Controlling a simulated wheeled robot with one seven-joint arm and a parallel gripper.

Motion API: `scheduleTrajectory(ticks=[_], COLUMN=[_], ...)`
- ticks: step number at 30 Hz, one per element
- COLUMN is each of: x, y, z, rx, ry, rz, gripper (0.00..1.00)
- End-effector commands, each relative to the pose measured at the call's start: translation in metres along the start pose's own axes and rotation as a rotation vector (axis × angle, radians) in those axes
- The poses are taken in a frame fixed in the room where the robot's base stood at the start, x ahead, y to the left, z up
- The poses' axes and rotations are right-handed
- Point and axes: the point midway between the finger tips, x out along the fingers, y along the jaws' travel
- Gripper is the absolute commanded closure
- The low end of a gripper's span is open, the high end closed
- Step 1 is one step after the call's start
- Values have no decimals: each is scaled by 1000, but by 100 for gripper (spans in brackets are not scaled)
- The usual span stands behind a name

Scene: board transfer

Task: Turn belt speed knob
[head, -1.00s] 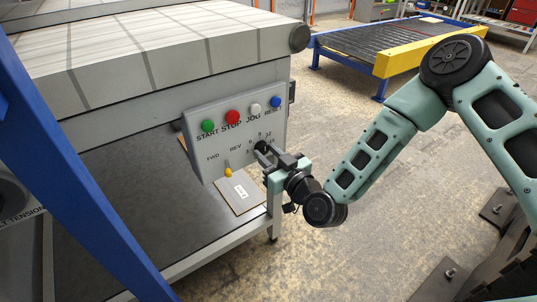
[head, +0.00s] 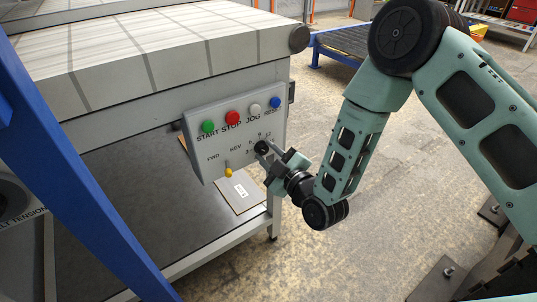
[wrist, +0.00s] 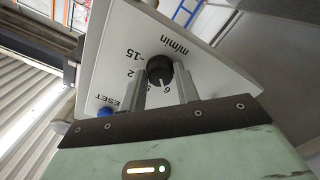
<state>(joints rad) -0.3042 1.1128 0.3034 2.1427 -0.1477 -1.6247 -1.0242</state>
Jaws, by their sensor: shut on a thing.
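The belt speed knob (head: 261,147) is a black round knob on the right part of the grey control panel (head: 198,165). In the wrist view the knob (wrist: 159,69) has a white pointer line, which lies near the 6 mark on its dial. My gripper (head: 270,154) is at the knob, with its fingers on either side of it. In the wrist view my gripper (wrist: 163,86) is shut on the knob, its two grey fingertips at the knob's sides. The fingers partly hide the dial numbers.
Above the knob are the green START (head: 208,126), red STOP (head: 232,117), white JOG (head: 255,109) and blue RESET (head: 275,102) buttons. A yellow-tipped FWD/REV lever (head: 228,172) sits at lower left. A blue post (head: 75,170) crosses the left. Open floor lies right of the bench.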

Motion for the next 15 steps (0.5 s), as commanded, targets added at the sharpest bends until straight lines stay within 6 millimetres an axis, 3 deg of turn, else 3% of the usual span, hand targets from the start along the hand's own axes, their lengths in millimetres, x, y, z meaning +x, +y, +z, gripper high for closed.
scheduleTrajectory(ticks=[15], x=[0], y=[0], z=[0], rx=[-486], ry=[2], rz=[-1], gripper=[92])
